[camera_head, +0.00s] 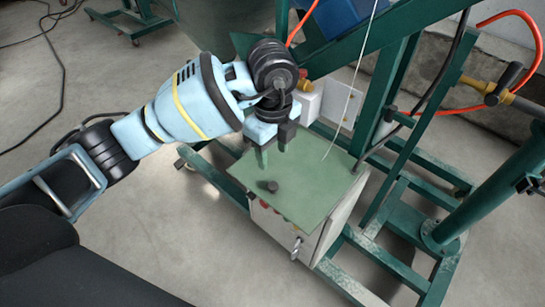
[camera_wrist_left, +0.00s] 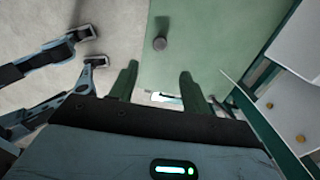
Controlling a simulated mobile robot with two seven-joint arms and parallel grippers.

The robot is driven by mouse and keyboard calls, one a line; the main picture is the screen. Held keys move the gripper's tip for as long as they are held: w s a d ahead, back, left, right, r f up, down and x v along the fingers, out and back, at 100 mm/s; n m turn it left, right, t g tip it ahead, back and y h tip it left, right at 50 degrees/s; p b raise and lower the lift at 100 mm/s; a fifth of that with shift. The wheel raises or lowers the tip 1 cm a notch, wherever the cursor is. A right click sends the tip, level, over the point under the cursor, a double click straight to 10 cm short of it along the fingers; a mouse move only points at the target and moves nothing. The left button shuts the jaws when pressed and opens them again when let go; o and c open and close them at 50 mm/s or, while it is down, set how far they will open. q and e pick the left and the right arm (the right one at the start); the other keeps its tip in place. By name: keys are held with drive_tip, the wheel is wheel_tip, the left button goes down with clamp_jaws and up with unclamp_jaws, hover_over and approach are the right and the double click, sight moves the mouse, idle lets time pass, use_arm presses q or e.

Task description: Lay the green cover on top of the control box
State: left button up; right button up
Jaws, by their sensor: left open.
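The green cover (camera_head: 310,185) is a flat sheet with a dark knob (camera_head: 268,186) near its left side. It lies over the top of the control box (camera_head: 328,233), a pale box with red buttons on its front. The cover hides most of the box's top. My left gripper (camera_head: 272,152) is open and empty above the cover's far left part, apart from the knob. In the left wrist view the two green fingers (camera_wrist_left: 156,88) stand apart, with the cover (camera_wrist_left: 205,40) and its knob (camera_wrist_left: 161,42) beyond them.
A green steel frame (camera_head: 385,270) surrounds the box, with upright posts to its right. A white panel (camera_head: 340,108) stands behind the cover. An orange hose (camera_head: 500,14) and a pipe with a valve (camera_head: 495,92) are at the right. Floor on the left (camera_head: 190,235) is clear.

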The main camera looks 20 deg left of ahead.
drive_tip(key=shift+s, duration=0.35)
